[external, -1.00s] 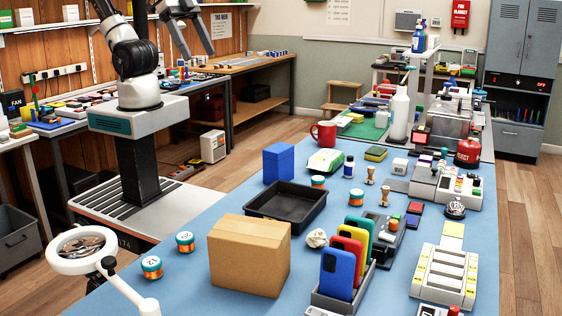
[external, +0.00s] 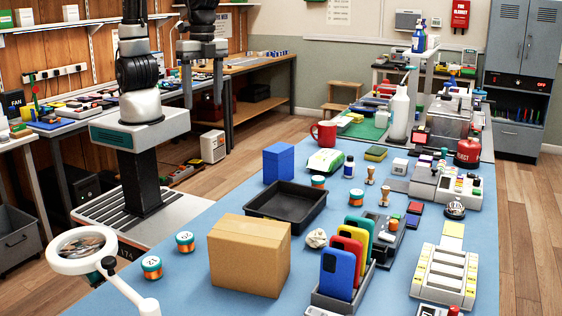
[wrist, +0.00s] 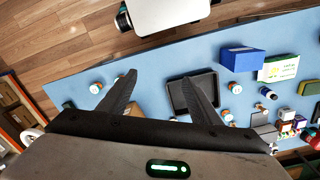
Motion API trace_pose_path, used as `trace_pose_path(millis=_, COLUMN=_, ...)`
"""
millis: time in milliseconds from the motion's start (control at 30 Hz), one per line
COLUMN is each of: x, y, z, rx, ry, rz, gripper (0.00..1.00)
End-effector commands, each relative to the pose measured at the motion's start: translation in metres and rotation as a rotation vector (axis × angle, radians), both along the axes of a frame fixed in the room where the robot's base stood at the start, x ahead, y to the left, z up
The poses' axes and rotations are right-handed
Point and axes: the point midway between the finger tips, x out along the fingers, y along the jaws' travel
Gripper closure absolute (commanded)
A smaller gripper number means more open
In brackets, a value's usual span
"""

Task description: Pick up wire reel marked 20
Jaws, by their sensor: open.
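Two wire reels with orange-brown wire, teal bands and white tops stand on the blue table (external: 215,200), left of the cardboard box. The nearer reel (external: 152,268) and the farther reel (external: 185,242) have dark marks on top, too small to read surely. Another reel (external: 317,181) stands behind the black tray. The two left reels also show in the wrist view, one (wrist: 95,88) left of the fingers and one (wrist: 117,80) beside the left finger. My gripper (external: 203,104) is open and empty, raised beyond the table's left edge; its fingers also show in the wrist view (wrist: 160,78).
The cardboard box (external: 248,256) stands right of the two reels. Behind it are the black tray (external: 262,224) and a blue box (external: 278,163). A ring magnifier lamp (external: 82,250) stands at the front left. Table around the two reels is clear.

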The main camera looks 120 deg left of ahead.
Motion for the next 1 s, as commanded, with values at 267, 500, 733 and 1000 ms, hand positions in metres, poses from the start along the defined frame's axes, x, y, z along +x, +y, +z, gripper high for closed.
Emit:
trace_pose_path(millis=267, x=0.067, y=-0.152, z=-0.103, rx=0.014, ry=-0.012, rz=-0.202, gripper=0.42)
trace_pose_path(millis=500, x=0.072, y=-0.201, z=-0.132, rx=0.02, ry=-0.024, rz=-0.254, gripper=0.42)
trace_pose_path(millis=733, x=0.071, y=-0.201, z=-0.176, rx=0.022, ry=-0.022, rz=-0.253, gripper=0.42)
trace_pose_path(millis=1000, x=0.072, y=-0.2, z=-0.231, rx=0.021, ry=-0.022, rz=-0.253, gripper=0.42)
